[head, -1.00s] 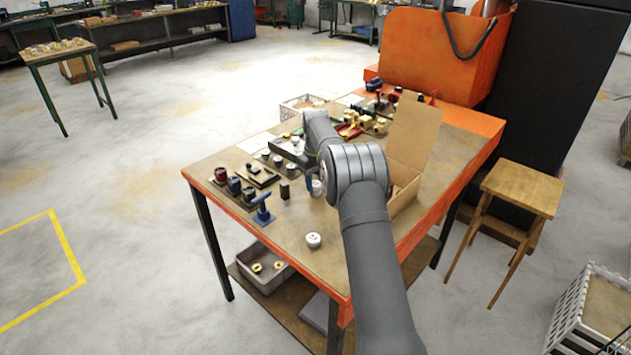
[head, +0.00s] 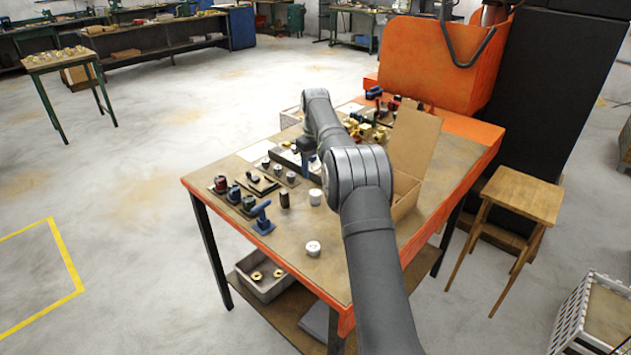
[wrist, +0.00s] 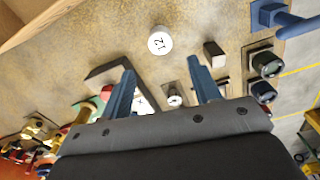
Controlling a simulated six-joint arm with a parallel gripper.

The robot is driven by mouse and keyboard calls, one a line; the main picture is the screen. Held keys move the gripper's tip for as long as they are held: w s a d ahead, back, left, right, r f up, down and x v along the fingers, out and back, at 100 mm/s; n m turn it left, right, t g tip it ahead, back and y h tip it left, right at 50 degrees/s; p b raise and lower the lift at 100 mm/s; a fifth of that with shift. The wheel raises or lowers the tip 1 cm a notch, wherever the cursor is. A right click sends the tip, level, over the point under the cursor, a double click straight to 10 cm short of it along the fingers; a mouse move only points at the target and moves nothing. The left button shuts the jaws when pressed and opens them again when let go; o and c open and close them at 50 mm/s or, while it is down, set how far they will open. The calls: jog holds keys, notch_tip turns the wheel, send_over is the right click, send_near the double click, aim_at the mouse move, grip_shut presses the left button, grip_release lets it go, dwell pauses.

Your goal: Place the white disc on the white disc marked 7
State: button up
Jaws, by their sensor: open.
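A white disc (head: 315,197) stands mid-table, left of the open box. It looks tall for its width in the head view; I cannot tell whether it is one disc or two stacked. In the wrist view its top reads 12 (wrist: 160,40). A second white disc (head: 313,248) sits near the table's front edge; its mark is too small to read. My gripper (wrist: 160,72) is open with blue fingers, and nothing is held between them. In the head view it hangs beyond the mid-table disc, apart from it.
An open cardboard box (head: 405,190) stands right of the mid-table disc. The table (head: 345,265) is bare around the front disc.

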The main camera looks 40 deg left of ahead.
aim_at(315, 192)
jog(key=shift+r, duration=1.65)
jog(key=shift+f, duration=0.1)
notch_tip(315, 192, down, 13)
jog(key=shift+r, duration=2.45)
